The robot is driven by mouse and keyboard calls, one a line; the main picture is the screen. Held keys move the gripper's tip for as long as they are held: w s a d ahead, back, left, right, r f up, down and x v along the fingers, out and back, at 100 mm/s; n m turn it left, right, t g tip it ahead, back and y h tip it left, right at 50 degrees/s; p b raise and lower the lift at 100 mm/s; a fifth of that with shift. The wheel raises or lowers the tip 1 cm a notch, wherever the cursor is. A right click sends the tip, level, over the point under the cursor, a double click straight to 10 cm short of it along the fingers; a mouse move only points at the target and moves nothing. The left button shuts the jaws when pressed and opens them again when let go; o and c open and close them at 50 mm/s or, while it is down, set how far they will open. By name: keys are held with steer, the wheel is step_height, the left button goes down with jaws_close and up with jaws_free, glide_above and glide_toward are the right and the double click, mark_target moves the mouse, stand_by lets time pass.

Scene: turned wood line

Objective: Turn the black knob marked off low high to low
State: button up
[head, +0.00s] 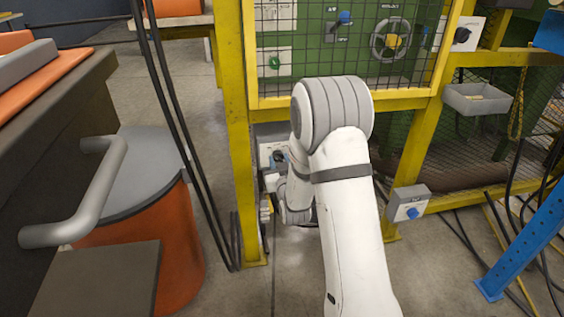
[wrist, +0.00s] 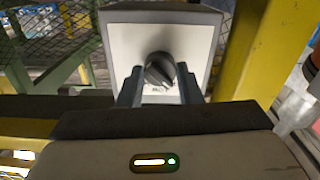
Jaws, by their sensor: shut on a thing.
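The black knob (wrist: 160,70) sits on the white plate (wrist: 195,45) of a grey box in the wrist view. My gripper (wrist: 160,85) is shut on it, with one finger on each side. A short dark label shows below the knob; it looks upside down and I cannot read it surely. The knob's exact setting is hard to tell. In the head view the same knob (head: 279,156) shows small on its box, beside the yellow post. My gripper (head: 272,170) is at it there, partly hidden by my arm.
A yellow frame post (head: 237,120) stands just left of the box. Behind mesh are a green knob (head: 274,62) and a handwheel (head: 393,41). A blue-knobbed box (head: 409,204) is low at right. Black cables (head: 180,140) hang at left, near an orange drum (head: 150,245).

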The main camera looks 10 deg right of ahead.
steer(key=shift+c, duration=0.8)
steer(key=shift+d, duration=0.2)
steer(key=shift+a, duration=0.1)
steer(key=shift+m, duration=0.3)
steer(key=m, duration=0.2)
steer(key=shift+m, duration=0.3)
steer(key=m, duration=0.5)
steer(key=shift+m, duration=0.4)
